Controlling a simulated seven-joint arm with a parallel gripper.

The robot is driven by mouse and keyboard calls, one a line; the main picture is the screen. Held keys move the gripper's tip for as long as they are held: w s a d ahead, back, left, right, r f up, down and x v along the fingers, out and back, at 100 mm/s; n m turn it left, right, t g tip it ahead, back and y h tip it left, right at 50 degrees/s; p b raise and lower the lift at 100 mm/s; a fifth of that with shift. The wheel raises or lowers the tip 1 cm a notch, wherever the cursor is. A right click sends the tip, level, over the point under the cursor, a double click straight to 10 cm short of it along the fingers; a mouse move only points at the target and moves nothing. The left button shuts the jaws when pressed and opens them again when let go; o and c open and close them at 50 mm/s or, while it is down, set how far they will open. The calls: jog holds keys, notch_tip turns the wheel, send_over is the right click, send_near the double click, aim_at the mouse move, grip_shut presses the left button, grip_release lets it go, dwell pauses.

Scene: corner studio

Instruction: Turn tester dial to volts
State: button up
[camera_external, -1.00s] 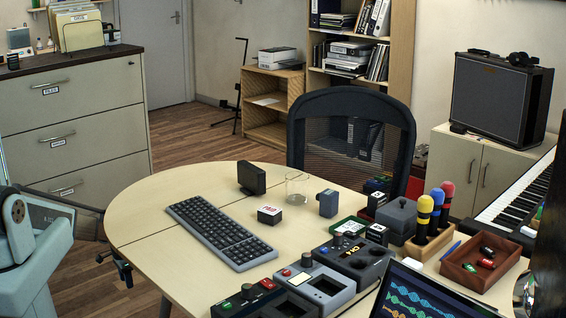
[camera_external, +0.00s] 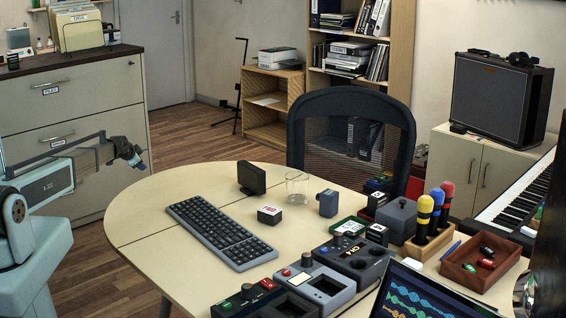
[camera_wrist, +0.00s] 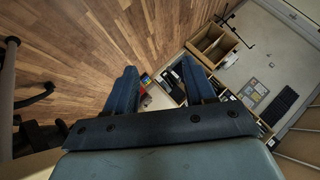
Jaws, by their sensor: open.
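Several boxy devices stand along the desk's near edge in the external view. I cannot tell which is the tester, nor read any dial setting. My gripper (camera_external: 136,158) is in the air left of the desk, far from these devices. In the wrist view my gripper (camera_wrist: 161,72) is open and empty.
A keyboard (camera_external: 220,232), small black screen (camera_external: 251,178), glass (camera_external: 297,188) and small boxes are on the desk (camera_external: 150,222). Microphones (camera_external: 436,212), a red-brown tray (camera_external: 457,267) and a laptop (camera_external: 425,300) are at right. A chair (camera_external: 352,125) stands behind. The desk's left end is clear.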

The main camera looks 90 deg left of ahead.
jog(key=w+d+r+m+t, duration=0.15)
jog(key=w+r, duration=0.35)
jog(key=w, duration=0.8)
jog(key=w+d+r+m, duration=0.15)
jog(key=w+r, duration=0.25)
jog(key=w, duration=0.9)
jog(key=w+d+r+h, duration=0.2)
jog(key=w+d, duration=0.6)
jog(key=w, duration=0.3)
jog(key=w+d+r+h, duration=0.1)
jog(key=w+d+r, duration=0.1)
jog(key=w+d, duration=0.7)
jog(key=w+d+r+n+h, duration=0.2)
jog(key=w+d+h, duration=0.1)
jog(key=w+d, duration=0.95)
jog(key=n+g+h, duration=0.2)
jog(key=g+h, duration=0.1)
jog(key=h, duration=0.1)
send_near(307, 255)
notch_tip(307, 255, down, 9)
jog(key=shift+a+r, duration=0.1)
